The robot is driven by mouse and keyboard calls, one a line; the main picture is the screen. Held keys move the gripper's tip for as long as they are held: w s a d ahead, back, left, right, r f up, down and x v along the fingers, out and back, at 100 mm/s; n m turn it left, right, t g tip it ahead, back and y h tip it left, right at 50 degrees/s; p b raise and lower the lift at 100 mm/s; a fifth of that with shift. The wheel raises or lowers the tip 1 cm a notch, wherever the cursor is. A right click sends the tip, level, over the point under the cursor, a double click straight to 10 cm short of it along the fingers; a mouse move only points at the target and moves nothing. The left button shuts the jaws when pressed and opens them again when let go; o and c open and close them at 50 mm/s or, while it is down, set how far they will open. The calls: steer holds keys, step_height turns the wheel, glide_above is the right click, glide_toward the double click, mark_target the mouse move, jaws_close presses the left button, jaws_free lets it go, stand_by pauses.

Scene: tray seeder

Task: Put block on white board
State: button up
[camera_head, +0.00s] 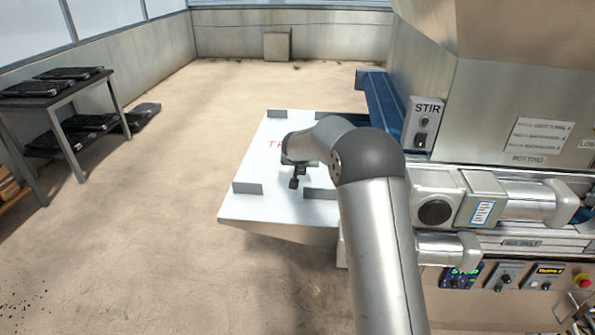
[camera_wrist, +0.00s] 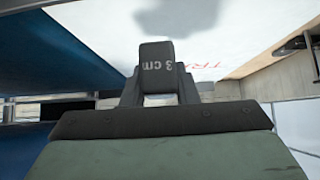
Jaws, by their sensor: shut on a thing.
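The white board (camera_head: 262,205) is a flat shelf with low grey raised strips and red lettering, partly covered by my arm. It also shows at the top of the wrist view (camera_wrist: 100,38), with a dark shadow on it. My gripper (camera_head: 298,172) is over the board. In the wrist view its fingers (camera_wrist: 158,88) are shut on a small dark grey block (camera_wrist: 156,65) marked "3 cm". In the head view the block (camera_head: 293,183) is small and dark below my gripper. It appears held above the board; the exact gap is hard to tell.
Right of the board stands a large machine with a STIR switch box (camera_head: 424,124), metal cylinders and a control panel (camera_head: 515,277). A blue rail (camera_head: 383,105) runs behind. A dark table with black trays (camera_head: 50,92) stands far left. The floor between is clear.

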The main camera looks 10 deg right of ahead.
steer(key=w+f, duration=0.2)
steer(key=shift+w+a+f, duration=0.15)
steer(key=shift+a+f, duration=0.1)
steer(key=shift+f, duration=0.05)
steer(key=f, duration=0.3)
steer(key=shift+w+a+f, duration=0.1)
steer(key=shift+w+a, duration=0.05)
steer(key=shift+w, duration=0.1)
steer(key=shift+f, duration=0.2)
steer(key=shift+f, duration=0.2)
steer(key=o, duration=1)
steer(key=shift+r, duration=0.15)
